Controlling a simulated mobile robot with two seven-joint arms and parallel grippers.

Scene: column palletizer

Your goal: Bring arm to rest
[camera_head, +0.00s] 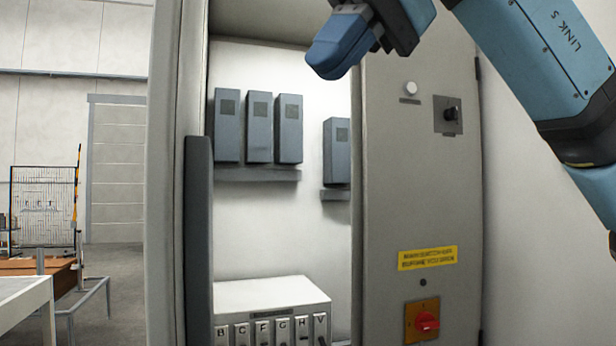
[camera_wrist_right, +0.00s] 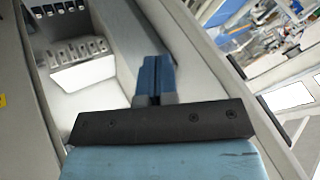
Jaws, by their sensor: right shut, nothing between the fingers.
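My right arm comes in from the upper right of the head view. Its gripper (camera_head: 330,58) has blue fingers and is held in the air in front of the top of an open grey cabinet (camera_head: 420,180). In the right wrist view the two blue fingers (camera_wrist_right: 156,78) lie against each other, with nothing between them. They are apart from the cabinet's contents. My left gripper shows in neither view.
The cabinet holds several dark grey modules (camera_head: 259,127) and a white box (camera_head: 270,291) with lettered switches. Its right panel has a black knob (camera_head: 449,115), a yellow label (camera_head: 427,258) and a red rotary switch (camera_head: 426,321). A white table (camera_head: 25,297) stands left.

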